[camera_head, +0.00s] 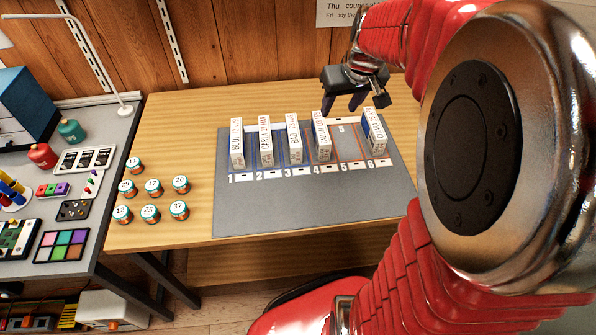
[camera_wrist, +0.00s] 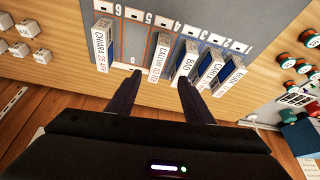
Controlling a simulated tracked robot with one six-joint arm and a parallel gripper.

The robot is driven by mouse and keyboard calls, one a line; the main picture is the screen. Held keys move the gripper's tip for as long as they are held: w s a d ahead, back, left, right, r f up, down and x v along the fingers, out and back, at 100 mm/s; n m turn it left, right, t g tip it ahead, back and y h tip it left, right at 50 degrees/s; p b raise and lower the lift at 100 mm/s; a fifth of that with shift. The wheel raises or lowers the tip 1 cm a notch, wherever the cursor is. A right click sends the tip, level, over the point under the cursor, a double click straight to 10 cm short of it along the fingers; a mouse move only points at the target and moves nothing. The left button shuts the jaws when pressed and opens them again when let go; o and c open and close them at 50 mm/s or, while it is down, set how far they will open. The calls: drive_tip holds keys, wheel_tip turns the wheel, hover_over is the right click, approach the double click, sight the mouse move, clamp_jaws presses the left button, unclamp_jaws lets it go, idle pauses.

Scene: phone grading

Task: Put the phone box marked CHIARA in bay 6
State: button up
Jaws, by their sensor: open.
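The phone box marked CHIARA (camera_head: 375,132) stands at the right end of the row, in the bay 6 lane of the grey mat. It also shows at the far left in the wrist view (camera_wrist: 103,50). Its label faces up and its lower part is partly hidden in the wrist view. My gripper (camera_head: 343,103) is open and empty behind the row, near bays 4 and 5. In the wrist view my two fingertips (camera_wrist: 160,82) are apart, with the CALLUM box (camera_wrist: 160,58) beyond them. My gripper is apart from the CHIARA box.
Boxes stand in bays 1 to 4; bay 5 (camera_head: 346,150) is empty between CALLUM and CHIARA. The grey mat (camera_head: 300,205) is clear in front. Several numbered jars (camera_head: 151,188) stand left of it. A wooden wall (camera_head: 240,50) rises behind the table.

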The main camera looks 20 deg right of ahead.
drive_tip(key=s+a+r+n, duration=0.1)
drive_tip(key=s+a+r, duration=0.2)
drive_tip(key=s+a, duration=1.4)
drive_tip(key=shift+s+a+r+n+t+y, duration=0.2)
drive_tip(key=shift+a+n+t+y, duration=0.2)
drive_tip(key=shift+a, duration=0.45)
